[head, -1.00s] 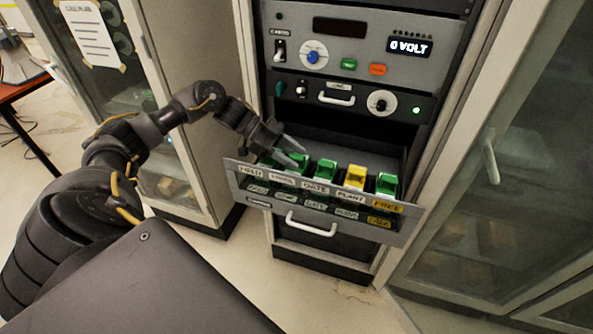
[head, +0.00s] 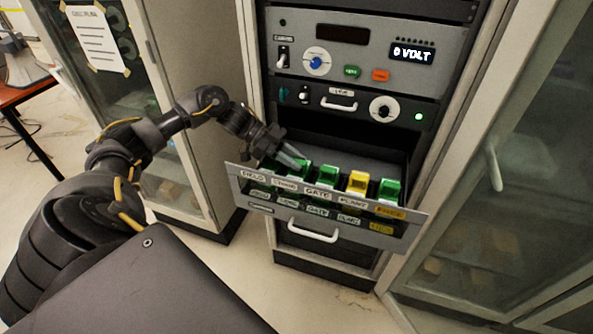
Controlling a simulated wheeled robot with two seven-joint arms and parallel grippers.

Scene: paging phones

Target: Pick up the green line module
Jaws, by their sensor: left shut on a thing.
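The open drawer (head: 330,202) in the rack holds a row of line modules in labelled slots. My left gripper (head: 292,160) reaches in from the left and is shut on a green module (head: 301,169) toward the left of the row. The module still sits low, behind the drawer front, and the fingers partly hide it. To its right are another green module (head: 327,176), a yellow module (head: 357,183) and a green module (head: 389,190) at the right end. The leftmost slot is mostly hidden by my gripper. My right gripper is out of view.
Glass-door cabinets (head: 500,200) stand at both sides.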

